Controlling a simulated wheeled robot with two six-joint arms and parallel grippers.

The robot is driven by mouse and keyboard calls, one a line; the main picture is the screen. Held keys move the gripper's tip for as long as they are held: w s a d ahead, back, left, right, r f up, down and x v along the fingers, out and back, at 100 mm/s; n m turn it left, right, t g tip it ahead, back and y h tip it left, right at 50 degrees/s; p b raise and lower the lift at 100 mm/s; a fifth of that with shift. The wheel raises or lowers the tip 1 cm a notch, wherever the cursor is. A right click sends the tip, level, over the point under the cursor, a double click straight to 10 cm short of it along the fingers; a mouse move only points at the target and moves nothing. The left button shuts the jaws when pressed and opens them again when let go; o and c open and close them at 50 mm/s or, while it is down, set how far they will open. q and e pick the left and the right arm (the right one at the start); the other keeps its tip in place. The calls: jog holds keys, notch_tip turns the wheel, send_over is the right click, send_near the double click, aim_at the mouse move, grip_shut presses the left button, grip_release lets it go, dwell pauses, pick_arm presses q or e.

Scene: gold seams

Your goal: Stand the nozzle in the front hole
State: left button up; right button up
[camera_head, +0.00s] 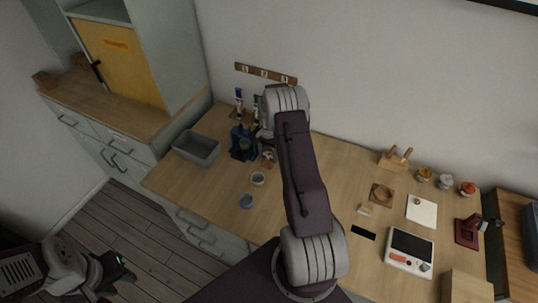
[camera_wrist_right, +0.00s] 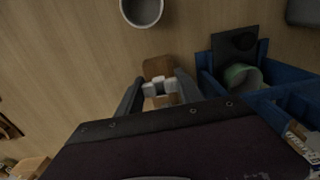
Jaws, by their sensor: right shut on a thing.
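My right gripper (camera_wrist_right: 160,92) is shut on a small pale piece (camera_wrist_right: 159,86), which looks like the nozzle; its shape is only partly visible between the fingers. A small wooden block (camera_wrist_right: 158,66) lies just beyond the fingertips. It also shows in the head view (camera_head: 268,158), below the right gripper. Whether the pale piece touches the block, and where the front hole is, I cannot tell. In the head view the right arm hides most of the right gripper. My left gripper (camera_head: 122,270) is low at the left, away from the table, its jaws too dark to read.
A blue holder (camera_head: 243,142) stands close beside the right gripper, with a green-rimmed cup (camera_wrist_right: 241,76) in it in the wrist view. A grey bin (camera_head: 197,148) is to the left. Bare tabletop lies left of the fingers.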

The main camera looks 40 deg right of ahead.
jog(key=shift+f+b, duration=0.3)
jog(key=shift+f, duration=0.35)
dwell(0.4)
jog(key=o, duration=1.1)
jog(key=shift+c, duration=0.2)
jog(key=shift+r, duration=0.15)
jog(key=shift+r+p, duration=1.95)
jog(key=shift+r, duration=0.5)
